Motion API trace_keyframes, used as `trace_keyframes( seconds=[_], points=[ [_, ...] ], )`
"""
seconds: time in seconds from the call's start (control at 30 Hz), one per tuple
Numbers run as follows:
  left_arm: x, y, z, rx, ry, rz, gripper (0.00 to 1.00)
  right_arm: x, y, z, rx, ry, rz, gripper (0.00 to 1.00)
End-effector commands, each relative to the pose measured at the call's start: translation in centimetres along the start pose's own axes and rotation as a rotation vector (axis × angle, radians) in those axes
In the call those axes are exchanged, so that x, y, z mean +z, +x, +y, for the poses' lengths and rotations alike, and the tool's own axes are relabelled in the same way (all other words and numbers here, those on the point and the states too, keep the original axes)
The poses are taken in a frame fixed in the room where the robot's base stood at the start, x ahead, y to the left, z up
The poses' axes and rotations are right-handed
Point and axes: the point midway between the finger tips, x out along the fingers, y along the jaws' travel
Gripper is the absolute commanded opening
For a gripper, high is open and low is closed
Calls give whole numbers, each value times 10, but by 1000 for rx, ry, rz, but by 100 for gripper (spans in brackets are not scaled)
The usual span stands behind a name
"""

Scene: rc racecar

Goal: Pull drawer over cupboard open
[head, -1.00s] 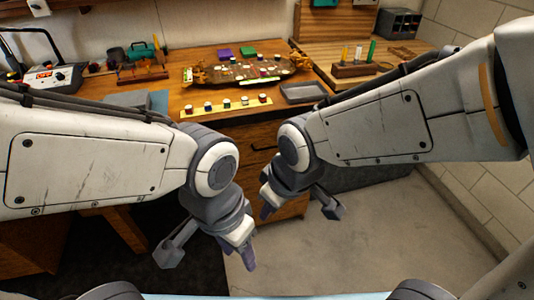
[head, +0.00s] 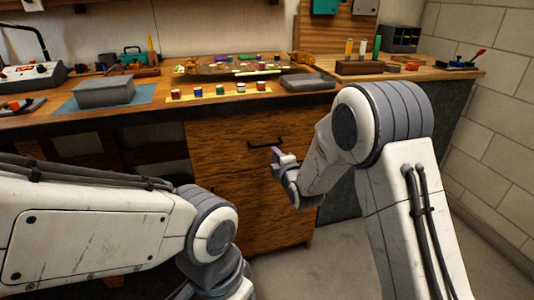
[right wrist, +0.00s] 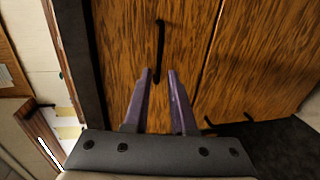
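The wooden drawer (head: 225,133) sits under the workbench top and looks closed, with a dark bar handle (head: 265,145). Below it is the cupboard front (head: 235,195). My right gripper (head: 277,153) is in front of the drawer, close to the handle. In the right wrist view, my right gripper (right wrist: 159,73) is open, its two purple fingers apart. The handle (right wrist: 160,45) there lies ahead of and partly between the fingertips; contact cannot be told. My left arm is at lower left, and its gripper is cut off by the bottom edge.
The workbench top (head: 150,103) carries a grey box (head: 104,92), a yellow strip with several small jars (head: 220,94) and a grey tray (head: 308,83). A brick wall (head: 490,110) stands at the right. Floor (head: 345,240) is clear before the cupboard.

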Motion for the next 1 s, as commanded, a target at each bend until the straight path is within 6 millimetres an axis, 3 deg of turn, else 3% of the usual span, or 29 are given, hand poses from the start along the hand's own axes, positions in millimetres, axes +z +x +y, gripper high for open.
trace_keyframes(
  seconds=[0.5, 0.7, 1.0],
  points=[
    [0, 10, -1, 0, 0, 0, 50, -1, 83, 0, -1, 3, 1, 24],
    [1, 11, -1, 0, 0, 0, 50, -1, 96, 1, -1, 3, 1, 24],
    [1, 11, -1, 0, 0, 0, 50, -1, 97, 1, -3, 3, 1, 24]
  ],
)
